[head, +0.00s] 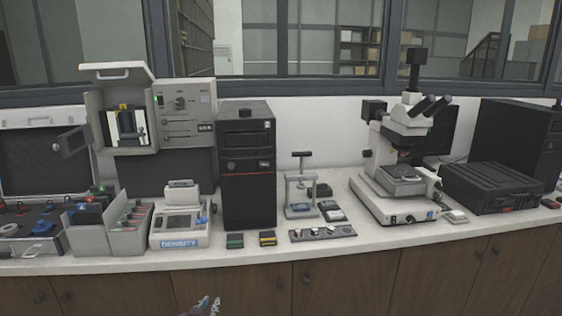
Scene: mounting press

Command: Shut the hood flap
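The hood flap (117,72) is a light grey panel with a handle-like slot. It stands raised above the grey hooded unit (95,115) at the left of the head view. The front of the hood below it is open, and a lit recess with dark and yellow parts shows inside. My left gripper (209,306) shows only as grey fingertips at the bottom edge, in front of the counter, low and far from the flap. Whether its fingers are apart is too small to tell. My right gripper is out of view.
The counter (260,257) is crowded. A density meter (180,228), grey bins (108,238) and an open black case (40,160) stand below and beside the hood. A black tower (247,165), small press (301,190) and microscope (400,160) stand further right.

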